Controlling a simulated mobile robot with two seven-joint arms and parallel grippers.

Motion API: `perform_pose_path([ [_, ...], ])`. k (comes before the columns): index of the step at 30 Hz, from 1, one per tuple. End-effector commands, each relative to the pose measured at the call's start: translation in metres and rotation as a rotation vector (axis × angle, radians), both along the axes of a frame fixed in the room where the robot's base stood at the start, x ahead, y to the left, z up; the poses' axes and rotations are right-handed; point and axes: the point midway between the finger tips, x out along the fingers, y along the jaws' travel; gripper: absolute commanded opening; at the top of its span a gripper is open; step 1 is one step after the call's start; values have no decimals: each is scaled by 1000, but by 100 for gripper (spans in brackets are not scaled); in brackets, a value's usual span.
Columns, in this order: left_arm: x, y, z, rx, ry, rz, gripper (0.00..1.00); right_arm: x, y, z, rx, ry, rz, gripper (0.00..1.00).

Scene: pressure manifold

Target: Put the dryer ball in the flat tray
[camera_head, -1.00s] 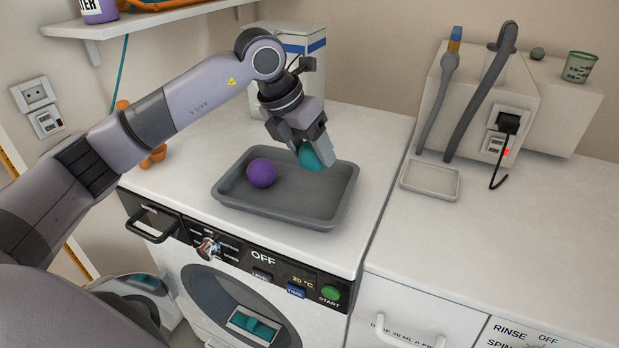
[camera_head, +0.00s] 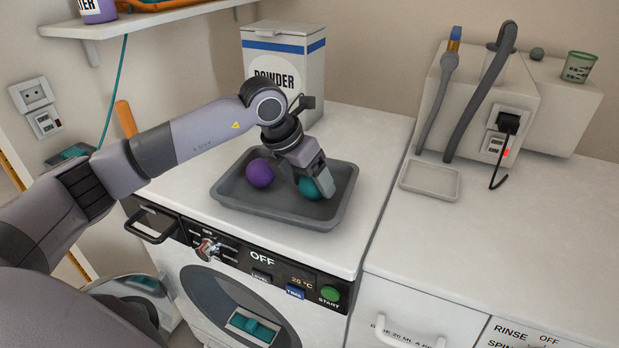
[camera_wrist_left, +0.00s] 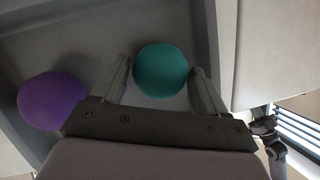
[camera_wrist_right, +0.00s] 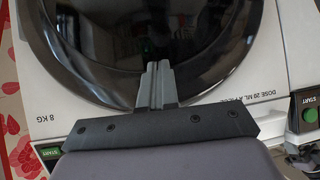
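A teal ball (camera_head: 309,189) is low inside the dark grey flat tray (camera_head: 228,192) on the washer top. My left gripper (camera_head: 312,188) points down into the tray with a finger on either side of this ball.
A white powder box (camera_head: 285,62) stands behind the tray. An orange upright object (camera_head: 126,119) is at the left. A shallow light tray (camera_head: 430,181) sits on the right counter, with hoses and a socket behind. The right counter is largely clear.

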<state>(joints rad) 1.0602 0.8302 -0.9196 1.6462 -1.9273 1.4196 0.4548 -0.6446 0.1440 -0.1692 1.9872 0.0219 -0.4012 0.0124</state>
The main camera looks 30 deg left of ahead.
Motion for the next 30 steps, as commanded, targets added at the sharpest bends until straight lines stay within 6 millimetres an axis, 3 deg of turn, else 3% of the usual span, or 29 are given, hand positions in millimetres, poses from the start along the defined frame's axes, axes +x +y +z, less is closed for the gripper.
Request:
perform_pose_path([
  [14,-2,2,10,1,-2,0,88,2,1,6,2,-10,1,0],
  [24,-26,18,75,1,-5,1,88,1,0,2,1,-4,1,0],
  [30,-36,25,103,0,-3,1,88,0,0,1,1,-1,1,0],
])
